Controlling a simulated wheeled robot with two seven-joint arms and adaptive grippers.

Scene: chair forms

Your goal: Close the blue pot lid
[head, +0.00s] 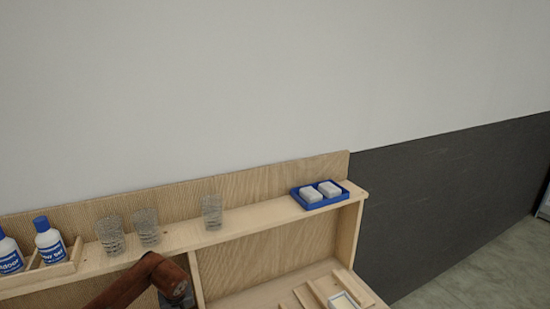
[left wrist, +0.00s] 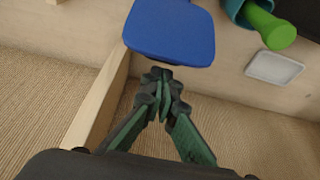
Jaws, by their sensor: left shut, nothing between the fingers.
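A flat blue panel with rounded corners (left wrist: 170,34), which looks like the blue pot lid, is at the top centre of the left wrist view. The pot body under it cannot be made out. My left gripper (left wrist: 163,82) is shut and empty. Its fingertips are just below the panel's lower edge in the picture; I cannot tell whether they touch it. Neither the panel nor my gripper fingers can be made out in the head view, where a reddish-brown link of my arm shows at the bottom. My right gripper is not seen.
Glasses (head: 212,212), white bottles (head: 50,240) and a blue tray (head: 316,203) with white blocks stand on the wooden shelf (head: 262,217). In the left wrist view, a teal container (left wrist: 232,12) with a green object (left wrist: 270,26) and a white square piece (left wrist: 275,68) lie right. A wooden divider (left wrist: 98,104) runs left.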

